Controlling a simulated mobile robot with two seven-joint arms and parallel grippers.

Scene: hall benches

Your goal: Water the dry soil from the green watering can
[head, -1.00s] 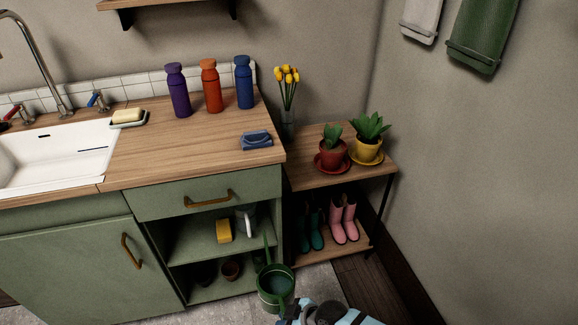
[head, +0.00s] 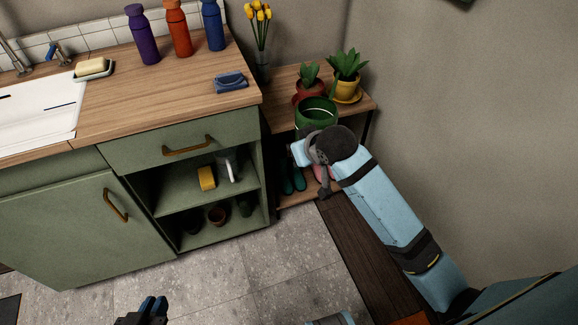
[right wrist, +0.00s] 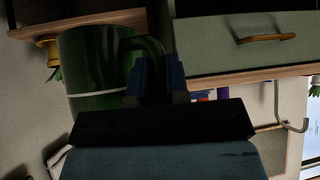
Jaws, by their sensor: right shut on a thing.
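The green watering can (head: 316,108) is held up in front of the low side bench. It also shows in the right wrist view (right wrist: 92,75), close to the fingers. My right gripper (right wrist: 158,75) is shut on its handle. In the head view the right wrist hides the can's lower part. Behind the can stand a red pot (head: 300,92) with a green plant (head: 309,75) and a yellow pot (head: 345,88) with a leafy plant (head: 347,64). The soil in both is hidden. My left gripper (head: 153,304) is low at the bottom edge, away from everything; its jaw gap is unclear.
The side bench (head: 284,83) carries the pots and a vase of yellow tulips (head: 260,45). Boots stand on its lower shelf. The wooden counter (head: 160,92) at left holds several bottles, a blue cloth (head: 231,82) and soap (head: 93,68). The tiled floor (head: 240,270) is clear.

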